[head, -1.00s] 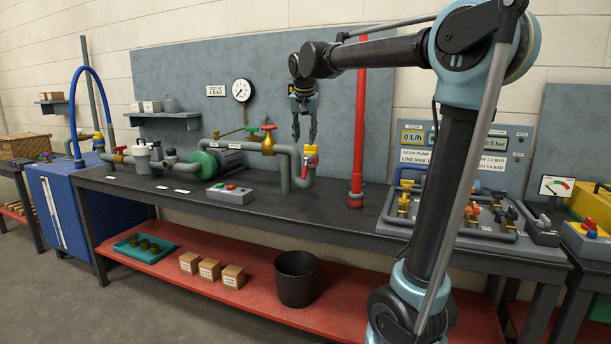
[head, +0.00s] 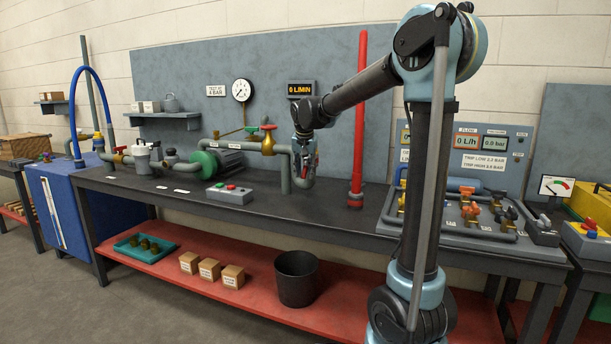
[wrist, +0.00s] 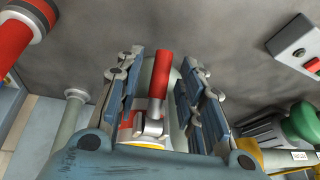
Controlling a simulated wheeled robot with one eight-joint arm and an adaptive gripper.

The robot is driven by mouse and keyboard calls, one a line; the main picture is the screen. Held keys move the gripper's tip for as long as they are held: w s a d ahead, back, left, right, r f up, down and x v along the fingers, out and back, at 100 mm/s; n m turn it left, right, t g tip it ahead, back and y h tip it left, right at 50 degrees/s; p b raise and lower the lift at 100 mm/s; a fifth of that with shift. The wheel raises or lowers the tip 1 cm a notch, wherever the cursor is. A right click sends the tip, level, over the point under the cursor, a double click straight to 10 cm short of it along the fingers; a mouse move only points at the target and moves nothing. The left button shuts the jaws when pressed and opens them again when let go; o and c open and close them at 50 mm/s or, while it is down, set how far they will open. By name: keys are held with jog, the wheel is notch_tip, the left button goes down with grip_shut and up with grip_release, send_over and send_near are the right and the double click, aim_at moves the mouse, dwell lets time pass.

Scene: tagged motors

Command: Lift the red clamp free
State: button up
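In the wrist view a red handle, apparently the red clamp (wrist: 162,72), stands upright between my fingers. A metal hub and another red part show at its lower end, beside a grey pipe. My gripper (wrist: 161,92) is open, with one finger on each side of the handle. A gap shows on the right; whether the left finger touches it I cannot tell. In the head view my gripper (head: 304,180) is down at the right end of the bench pipework (head: 285,178) and hides the clamp.
A red post (head: 356,150) stands close to the right of my gripper. A gauge panel (head: 490,160) with valves is further right. A grey button box (head: 229,195) lies to the left. The bench front (head: 300,222) is mostly clear.

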jog(key=shift+w+f, duration=0.25)
jog(key=shift+f, duration=0.45)
jog(key=shift+c, duration=0.2)
jog(key=shift+d, duration=0.1)
grip_shut()
